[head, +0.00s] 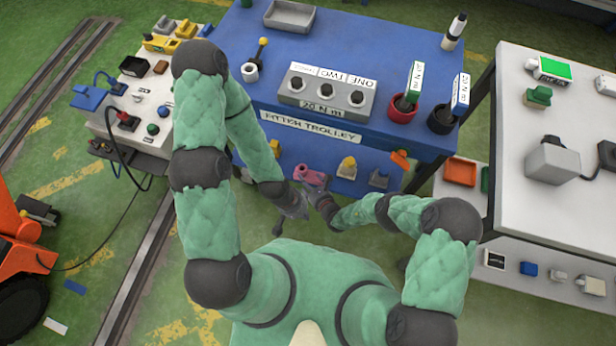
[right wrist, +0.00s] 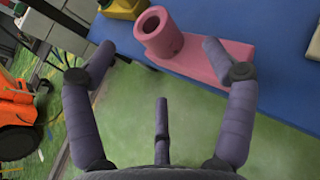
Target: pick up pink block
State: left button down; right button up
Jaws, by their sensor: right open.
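The pink block (head: 313,177) sits on the lower blue shelf of the trolley, near its front edge. In the right wrist view the pink block (right wrist: 207,60) has a flat base with a hollow upright cylinder at its left end. My right gripper (head: 318,192) is just in front of the block in the head view.
The blue trolley top (head: 232,35) overhangs behind. A white table (head: 510,130) stands at right. Green floor is open in front.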

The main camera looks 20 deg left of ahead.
aim_at(303, 176)
jog(key=b+x, duration=0.3)
jog(key=x, duration=0.2)
jog(key=shift+a+f, duration=0.15)
jog(key=shift+a, duration=0.1)
jog(key=c, duration=1.5)
